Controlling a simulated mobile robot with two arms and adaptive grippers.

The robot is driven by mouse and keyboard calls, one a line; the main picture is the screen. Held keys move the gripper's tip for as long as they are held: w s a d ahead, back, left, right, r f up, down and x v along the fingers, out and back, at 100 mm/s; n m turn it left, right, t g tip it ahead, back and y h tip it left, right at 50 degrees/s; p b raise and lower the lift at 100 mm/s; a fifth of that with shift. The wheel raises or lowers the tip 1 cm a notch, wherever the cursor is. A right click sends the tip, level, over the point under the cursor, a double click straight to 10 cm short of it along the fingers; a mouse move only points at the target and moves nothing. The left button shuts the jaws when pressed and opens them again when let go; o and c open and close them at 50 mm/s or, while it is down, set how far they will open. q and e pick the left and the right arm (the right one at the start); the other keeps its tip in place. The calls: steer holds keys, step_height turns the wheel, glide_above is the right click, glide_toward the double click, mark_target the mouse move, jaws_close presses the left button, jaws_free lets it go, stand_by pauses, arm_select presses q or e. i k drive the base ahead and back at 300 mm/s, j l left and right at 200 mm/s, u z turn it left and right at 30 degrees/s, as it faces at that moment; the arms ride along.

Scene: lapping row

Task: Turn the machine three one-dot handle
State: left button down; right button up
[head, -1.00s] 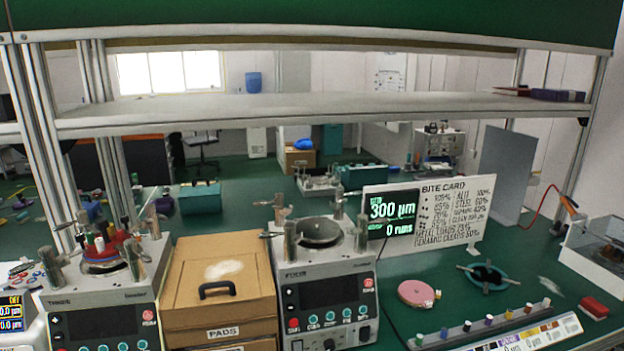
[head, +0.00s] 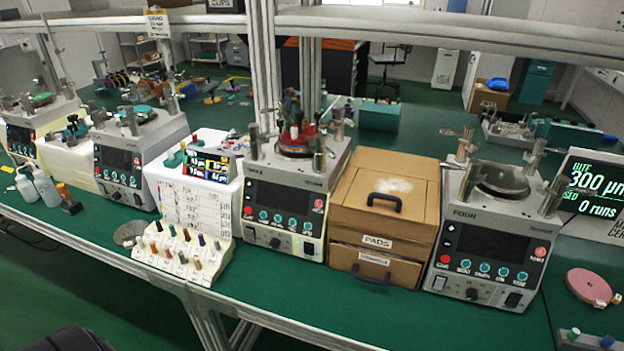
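Machine three (head: 285,205) is the grey bench machine in the middle of the head view. Its front panel has a dark screen, a row of teal buttons and a red button. On top is a round bowl with a red piece and several coloured pegs (head: 294,134). Metal posts with handles stand around the bowl, one at the left (head: 253,141), one at the front right (head: 319,157) and one at the back right (head: 338,124). Dot marks on the handles are too small to make out. Neither of my grippers is in view.
A cardboard pads box (head: 385,210) stands right of machine three, then machine four (head: 485,240). Green bench (head: 300,300) is clear in front.

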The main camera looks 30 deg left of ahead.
mark_target(254, 127)
steer(key=i+j+u, duration=0.15)
steer(key=j, duration=0.2)
steer(key=j+u, duration=0.1)
steer(key=j, duration=0.3)
steer(key=i+j+u, duration=0.15)
steer(key=j, duration=0.2)
steer(key=i+j+u, duration=0.1)
steer(key=j, duration=0.2)
steer(key=i, duration=0.05)
